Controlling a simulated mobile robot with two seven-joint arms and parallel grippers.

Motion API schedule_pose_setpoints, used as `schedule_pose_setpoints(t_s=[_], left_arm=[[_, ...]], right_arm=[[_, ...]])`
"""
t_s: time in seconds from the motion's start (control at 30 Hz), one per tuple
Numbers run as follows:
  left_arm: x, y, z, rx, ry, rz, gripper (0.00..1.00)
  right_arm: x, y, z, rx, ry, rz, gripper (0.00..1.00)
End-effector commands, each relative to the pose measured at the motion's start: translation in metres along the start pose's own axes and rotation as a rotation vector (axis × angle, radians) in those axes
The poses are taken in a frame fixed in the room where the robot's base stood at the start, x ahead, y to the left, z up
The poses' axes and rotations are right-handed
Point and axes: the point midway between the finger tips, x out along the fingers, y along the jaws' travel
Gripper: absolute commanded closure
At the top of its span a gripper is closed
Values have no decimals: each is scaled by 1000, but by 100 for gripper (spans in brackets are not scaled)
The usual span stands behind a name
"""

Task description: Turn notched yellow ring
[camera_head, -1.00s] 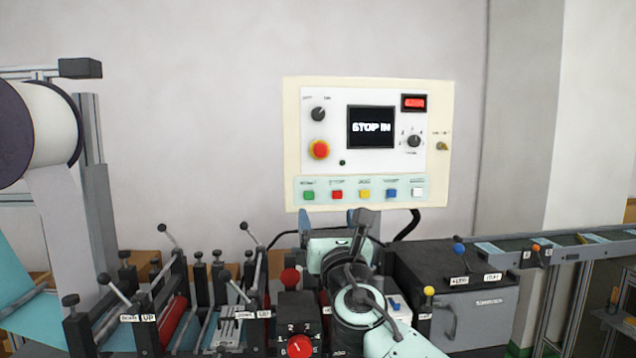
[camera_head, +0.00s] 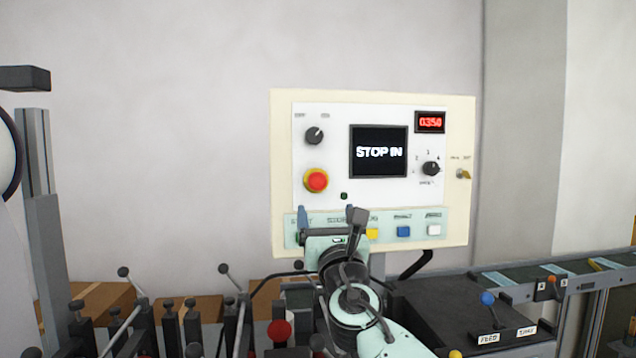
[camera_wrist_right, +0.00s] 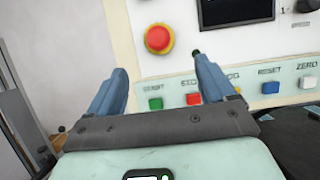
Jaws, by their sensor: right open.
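A red mushroom button with a yellow ring (camera_head: 316,181) around it is on the left side of the white control panel. It shows in the right wrist view (camera_wrist_right: 159,39), where no notch can be made out. A small yellowish key-like switch (camera_head: 463,174) is at the panel's right edge. My right gripper (camera_head: 329,220) is in front of the panel's lower strip, below the red button. Its blue fingers (camera_wrist_right: 160,72) are spread apart with nothing between them in the right wrist view. My left gripper is not in view.
The panel carries a "STOP IN" screen (camera_head: 378,151), a red number display (camera_head: 430,122) and black knobs. Green, red, yellow, blue and white buttons line the lower strip. Levers and posts stand below left; a dark box (camera_head: 440,310) and conveyor (camera_head: 550,275) lie right.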

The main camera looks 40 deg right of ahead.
Motion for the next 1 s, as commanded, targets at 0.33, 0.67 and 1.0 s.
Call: schedule_pose_setpoints(t_s=[0.33,0.67,1.0], left_arm=[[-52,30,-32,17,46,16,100],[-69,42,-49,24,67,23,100],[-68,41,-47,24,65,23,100]], right_arm=[[78,0,7,-1,-5,-2,16],[106,0,2,0,-1,0,16],[106,0,0,0,1,1,36]])
